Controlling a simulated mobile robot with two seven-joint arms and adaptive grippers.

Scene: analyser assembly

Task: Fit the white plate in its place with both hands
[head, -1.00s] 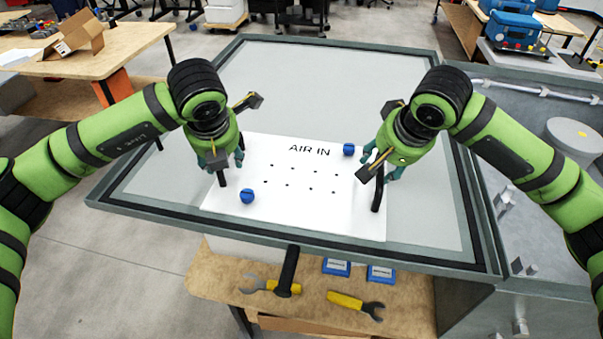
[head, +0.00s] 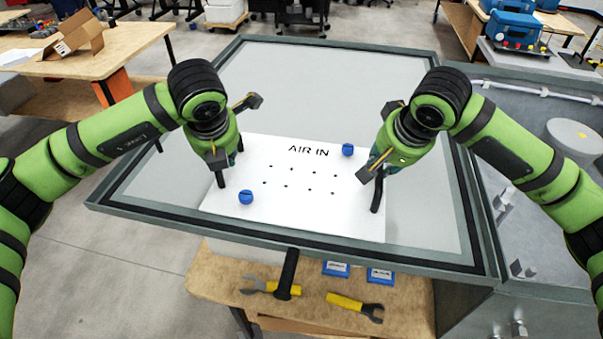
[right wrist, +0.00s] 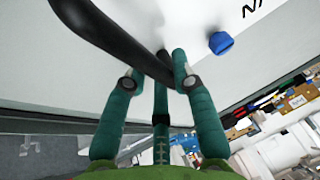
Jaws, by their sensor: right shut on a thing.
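The white plate (head: 320,213) marked "AIR IN" lies over the grey framed panel (head: 290,75). It has rows of small holes, two blue knobs (head: 246,198) (head: 348,150) and a curved black handle on each side. My right gripper (right wrist: 160,65) is shut on the right black handle (head: 377,195); in the right wrist view its teal fingers sit around the handle (right wrist: 100,32). My left gripper (head: 222,162) is at the left black handle (head: 220,178). Its fingers are mostly hidden behind its own wrist, so its grip is unclear. I cannot tell whether the plate is seated.
A wooden bench (head: 215,275) below the panel's front edge holds a hammer (head: 288,275), yellow-handled wrenches (head: 345,302) and blue boxes (head: 336,268). A grey machine housing (head: 530,180) stands at the right. The far part of the panel is clear.

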